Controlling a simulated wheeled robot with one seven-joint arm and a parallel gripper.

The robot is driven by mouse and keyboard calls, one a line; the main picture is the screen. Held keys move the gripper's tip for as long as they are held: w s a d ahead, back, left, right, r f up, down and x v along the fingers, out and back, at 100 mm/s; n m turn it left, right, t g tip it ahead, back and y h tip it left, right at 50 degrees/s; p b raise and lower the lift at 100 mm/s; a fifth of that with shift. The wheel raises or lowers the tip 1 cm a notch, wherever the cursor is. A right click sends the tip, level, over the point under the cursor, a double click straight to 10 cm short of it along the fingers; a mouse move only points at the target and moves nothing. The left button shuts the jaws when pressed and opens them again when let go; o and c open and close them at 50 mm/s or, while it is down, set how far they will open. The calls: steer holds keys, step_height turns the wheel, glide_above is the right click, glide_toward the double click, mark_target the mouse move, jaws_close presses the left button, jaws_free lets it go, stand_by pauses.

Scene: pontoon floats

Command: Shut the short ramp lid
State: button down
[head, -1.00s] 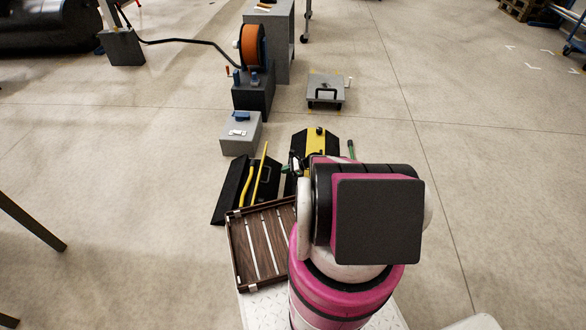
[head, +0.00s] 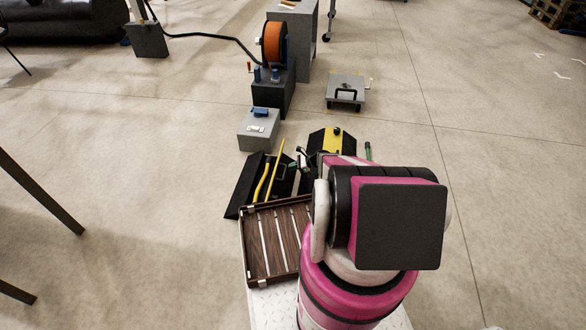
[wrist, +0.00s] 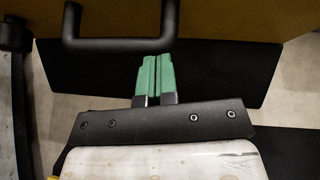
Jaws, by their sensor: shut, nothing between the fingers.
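My gripper (wrist: 151,60) shows in the wrist view with its green fingertips together and nothing between them. A black bar handle (wrist: 122,44) on a tan-brown panel (wrist: 225,18) is just beyond the fingertips and to their left; I cannot tell whether they touch. A wide black panel (wrist: 215,78) lies behind the fingers. In the head view, a black ramp piece with a yellow stripe (head: 333,141) lies beyond my arm, and a black piece with yellow bars (head: 250,187) lies left of it. I cannot tell which is the short ramp lid.
A slatted brown wooden tray (head: 262,243) is left of my arm. A grey box (head: 258,131) with a blue part stands beyond the black pieces. An orange reel (head: 274,44) and a grey handled plate (head: 346,89) are farther back. Open floor lies to the right.

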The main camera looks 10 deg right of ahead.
steer(key=shift+a+r, duration=0.2)
steer(key=shift+r, duration=0.05)
steer(key=shift+w+a+r+h, duration=0.25)
steer(key=shift+a+r+h, duration=0.4)
steer(key=shift+h, duration=0.25)
steer(key=w+a+r+g+h, duration=0.1)
steer(key=a+h, duration=0.1)
steer(key=w+a+r+g+h, duration=0.1)
steer(key=a+h, duration=0.1)
steer(key=w+a+r+h, duration=0.1)
steer(key=a+h, duration=0.1)
steer(key=a, duration=0.1)
steer(key=shift+r+m+g, duration=0.1)
steer(key=shift+m+g, duration=0.2)
steer(key=shift+g, duration=0.1)
steer(key=w+a+f+g+h, duration=0.3)
steer(key=w+a+f+h, duration=0.1)
steer(key=a+h, duration=0.5)
steer(key=shift+w+a+f+m+g, duration=0.2)
steer(key=shift+a+f+m+g, duration=0.15)
steer(key=shift+a, duration=0.4)
steer(key=shift+r, duration=0.1)
